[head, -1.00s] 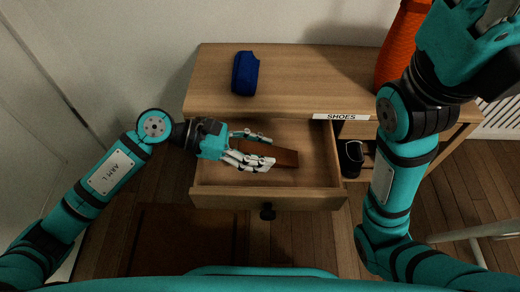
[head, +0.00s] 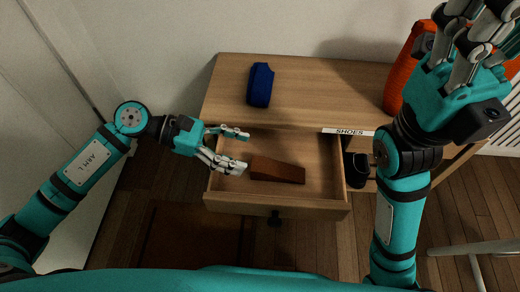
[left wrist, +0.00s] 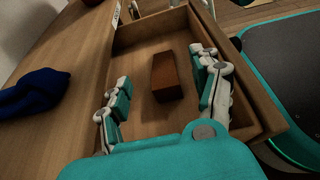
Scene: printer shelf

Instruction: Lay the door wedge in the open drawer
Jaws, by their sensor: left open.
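The door wedge (head: 277,170) is a reddish-brown tapered block lying on the floor of the open drawer (head: 320,160). In the left wrist view the wedge (left wrist: 166,76) lies inside the drawer (left wrist: 133,30), beyond and between my fingers. My left gripper (head: 238,150) is open and empty, just left of the wedge at the drawer's left side. It also shows in the left wrist view (left wrist: 160,95), its fingers spread apart. My right gripper (head: 478,50) is raised at the upper right, away from the drawer; nothing shows held in it.
A blue cloth-like item (head: 260,85) lies on the wooden cabinet top (head: 320,85). An orange-red vase-like object (head: 400,80) stands at the right, partly behind my right arm. A "SHOES" label (head: 350,132) marks the cubby with dark shoes (head: 356,168). A brown mat (head: 190,240) lies on the floor.

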